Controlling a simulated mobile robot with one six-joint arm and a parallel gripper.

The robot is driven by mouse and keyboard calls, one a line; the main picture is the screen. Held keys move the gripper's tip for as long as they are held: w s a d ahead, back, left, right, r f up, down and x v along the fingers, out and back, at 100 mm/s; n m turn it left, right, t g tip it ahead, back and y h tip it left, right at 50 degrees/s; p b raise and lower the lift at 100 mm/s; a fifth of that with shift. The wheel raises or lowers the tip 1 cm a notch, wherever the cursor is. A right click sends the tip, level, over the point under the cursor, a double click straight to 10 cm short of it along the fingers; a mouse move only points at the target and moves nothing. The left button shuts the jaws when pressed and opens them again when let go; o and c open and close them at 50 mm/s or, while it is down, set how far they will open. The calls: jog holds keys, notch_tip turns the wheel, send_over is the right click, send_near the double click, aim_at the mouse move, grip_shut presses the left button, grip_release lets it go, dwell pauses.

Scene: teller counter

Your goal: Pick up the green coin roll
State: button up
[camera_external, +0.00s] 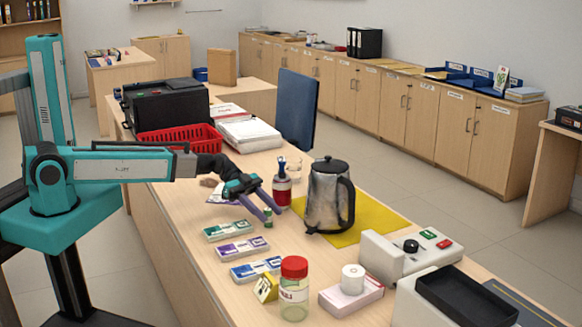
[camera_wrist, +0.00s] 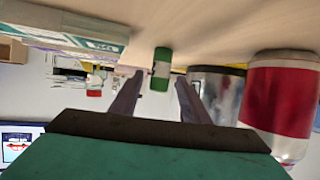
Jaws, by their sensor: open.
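The green coin roll (camera_external: 268,222) is a small upright cylinder on the counter, green with a pale band. My gripper (camera_external: 273,216) reaches low over the counter, its two purple-grey fingers open around or just beside the roll. In the wrist view, which looks upside down, the green coin roll (camera_wrist: 161,66) stands centred between the fingertips of my gripper (camera_wrist: 160,77), with a visible gap on both sides. No contact is visible, and how deep it sits between the fingers is hard to tell.
A red-and-white bottle (camera_external: 282,190) stands close behind the fingers; it is large in the wrist view (camera_wrist: 278,100). A kettle (camera_external: 327,205) on a yellow mat (camera_external: 378,222) is to the right. Flat green (camera_external: 227,230), purple (camera_external: 242,248) and blue (camera_external: 256,269) boxes lie in front.

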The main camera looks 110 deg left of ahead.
aim_at(271, 214)
jog(key=p+x, duration=0.1)
jog(key=x, duration=0.2)
jog(key=shift+d+r, duration=0.1)
jog(key=shift+r, duration=0.1)
jog(key=shift+x, duration=0.85)
jog(key=shift+s, duration=0.1)
grip_shut()
